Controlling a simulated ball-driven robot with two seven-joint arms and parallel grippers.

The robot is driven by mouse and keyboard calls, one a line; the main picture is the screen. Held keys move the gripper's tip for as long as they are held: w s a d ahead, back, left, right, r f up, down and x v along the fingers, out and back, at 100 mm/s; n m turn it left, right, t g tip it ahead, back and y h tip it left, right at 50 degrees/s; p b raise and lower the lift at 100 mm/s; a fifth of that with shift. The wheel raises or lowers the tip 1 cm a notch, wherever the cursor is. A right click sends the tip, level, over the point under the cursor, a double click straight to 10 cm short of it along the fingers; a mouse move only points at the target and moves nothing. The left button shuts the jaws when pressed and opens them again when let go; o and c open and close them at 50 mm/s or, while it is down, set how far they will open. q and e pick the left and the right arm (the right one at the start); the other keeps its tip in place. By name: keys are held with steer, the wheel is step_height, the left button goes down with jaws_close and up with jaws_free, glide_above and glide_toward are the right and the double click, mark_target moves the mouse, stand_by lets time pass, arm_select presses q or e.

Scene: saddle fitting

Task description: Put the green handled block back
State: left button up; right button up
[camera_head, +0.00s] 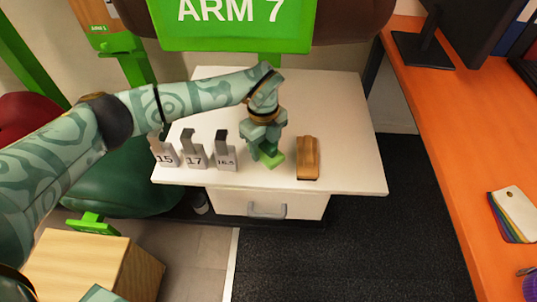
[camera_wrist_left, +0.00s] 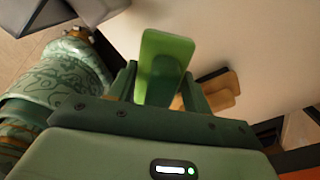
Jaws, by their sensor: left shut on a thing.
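The green handled block (camera_head: 270,160) is between the fingers of my left gripper (camera_head: 264,148), over the front part of the white cabinet top (camera_head: 345,130). The gripper is shut on it and points down. In the left wrist view the green block (camera_wrist_left: 166,62) stands up between the two fingers (camera_wrist_left: 160,92). I cannot tell whether the block touches the cabinet top. My right gripper is in neither view.
Three grey gauges marked 15 (camera_head: 165,154), 17 (camera_head: 194,153) and 16.5 (camera_head: 226,154) stand left of the gripper. A brown wooden block (camera_head: 307,158) lies close on its right. The cabinet top further right is clear. An orange desk (camera_head: 440,150) stands at the right.

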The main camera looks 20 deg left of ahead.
mark_target(265, 146)
arm_select(q)
steer(key=w+f, duration=0.1)
steer(key=w+f+b, duration=0.1)
steer(key=f, duration=0.1)
steer(key=shift+w+a, duration=0.1)
steer(key=shift+a, duration=0.3)
steer(key=f, duration=0.1)
steer(key=f+b, duration=0.2)
steer(key=shift+w+a+f, duration=0.15)
steer(key=shift+w+f, duration=0.1)
steer(key=shift+r, duration=0.1)
steer(key=o, duration=1)
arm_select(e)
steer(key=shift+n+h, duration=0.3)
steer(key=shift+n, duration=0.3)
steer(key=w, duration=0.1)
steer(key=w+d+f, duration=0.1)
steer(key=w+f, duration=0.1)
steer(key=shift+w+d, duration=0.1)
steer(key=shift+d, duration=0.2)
